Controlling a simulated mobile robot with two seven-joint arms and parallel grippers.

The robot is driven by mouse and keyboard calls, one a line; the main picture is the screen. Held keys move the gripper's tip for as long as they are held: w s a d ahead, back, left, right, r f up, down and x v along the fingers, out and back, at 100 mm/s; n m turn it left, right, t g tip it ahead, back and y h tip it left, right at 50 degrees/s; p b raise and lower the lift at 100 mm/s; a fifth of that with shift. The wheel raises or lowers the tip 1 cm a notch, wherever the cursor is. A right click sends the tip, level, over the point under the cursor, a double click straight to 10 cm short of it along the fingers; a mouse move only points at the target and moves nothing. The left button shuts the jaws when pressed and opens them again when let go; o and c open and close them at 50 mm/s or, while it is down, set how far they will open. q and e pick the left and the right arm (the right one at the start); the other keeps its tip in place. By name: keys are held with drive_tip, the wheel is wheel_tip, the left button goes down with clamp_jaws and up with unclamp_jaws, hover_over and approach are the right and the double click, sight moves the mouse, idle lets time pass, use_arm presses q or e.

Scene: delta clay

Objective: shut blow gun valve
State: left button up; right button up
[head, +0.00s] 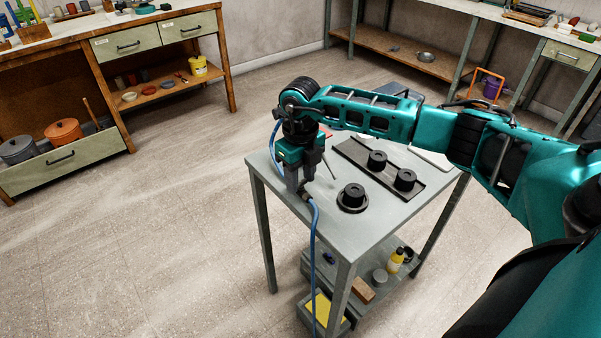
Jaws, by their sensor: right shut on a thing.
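My right gripper (294,184) reaches down to the near left part of the grey metal table (330,215). Its fingers are shut on what looks like the blow gun valve, at the end of a blue air hose. The fingers hide most of the valve, so its handle position cannot be told. The blue hose (315,235) leaves a dark fitting (306,197) beside the fingertips and hangs over the table's near edge. More blue hose loops behind the gripper. A small red part (327,134) shows behind my wrist. My left gripper is not in view.
A black round part (352,197) stands right of the gripper. A dark rail (355,157) carries two more black parts (377,161). The lower shelf holds a yellow bottle (396,261) and a wooden block (362,290). The floor left of the table is clear.

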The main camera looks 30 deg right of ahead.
sight(301, 182)
drive_tip(key=shift+m, duration=0.6)
drive_tip(key=o, duration=1.1)
drive_tip(key=shift+c, duration=0.2)
wheel_tip(301, 182, up, 13)
